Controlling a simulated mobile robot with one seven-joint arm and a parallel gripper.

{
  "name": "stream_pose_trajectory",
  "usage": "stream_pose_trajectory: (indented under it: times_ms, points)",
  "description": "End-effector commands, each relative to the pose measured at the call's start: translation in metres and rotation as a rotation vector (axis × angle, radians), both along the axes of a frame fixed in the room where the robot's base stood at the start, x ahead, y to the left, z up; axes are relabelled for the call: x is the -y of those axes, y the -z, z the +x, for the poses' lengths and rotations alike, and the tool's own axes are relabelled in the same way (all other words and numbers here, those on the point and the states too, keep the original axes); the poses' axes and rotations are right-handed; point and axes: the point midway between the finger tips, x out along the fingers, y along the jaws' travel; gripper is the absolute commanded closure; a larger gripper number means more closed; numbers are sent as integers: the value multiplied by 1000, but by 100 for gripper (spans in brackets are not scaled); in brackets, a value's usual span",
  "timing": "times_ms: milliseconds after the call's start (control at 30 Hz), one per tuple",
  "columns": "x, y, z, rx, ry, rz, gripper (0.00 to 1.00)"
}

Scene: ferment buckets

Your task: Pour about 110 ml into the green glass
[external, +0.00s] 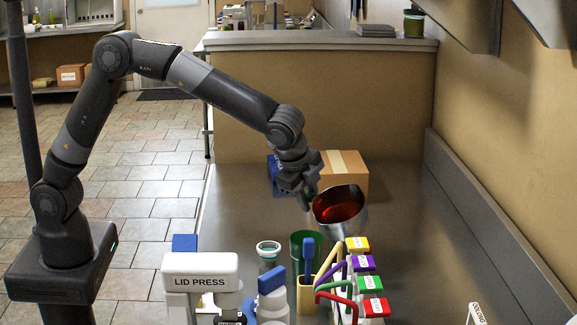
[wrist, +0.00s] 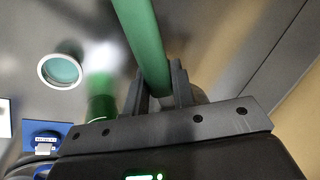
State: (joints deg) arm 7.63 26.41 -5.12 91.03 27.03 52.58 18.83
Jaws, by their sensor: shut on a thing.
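My gripper (external: 306,190) is shut on the handle of a metal jug (external: 352,222) with dark red liquid (external: 340,206) inside. In the wrist view a green bar, which looks like the jug's handle (wrist: 148,45), sits between my fingers (wrist: 160,90). The jug is held up, its mouth facing the external camera, and looks tilted. The green glass (external: 298,243) stands on the counter below and left of the jug, partly hidden by a blue-handled tool. It also shows in the wrist view (wrist: 102,105). No stream is visible, and I cannot see the level inside the glass.
A clear cup with a teal rim (external: 268,248) stands left of the glass. A white lid press (external: 200,268), a cream holder (external: 306,295) and several coloured-lid containers (external: 365,264) crowd the front. A cardboard box (external: 343,172) stands behind.

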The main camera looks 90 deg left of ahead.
Motion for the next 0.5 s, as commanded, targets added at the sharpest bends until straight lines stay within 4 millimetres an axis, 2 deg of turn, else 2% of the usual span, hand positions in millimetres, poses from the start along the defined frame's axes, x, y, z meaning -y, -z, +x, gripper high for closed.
stream_pose_trajectory:
  times_ms: [500]
  points:
    - [7, -15, -6, 61, 1, 56, 100]
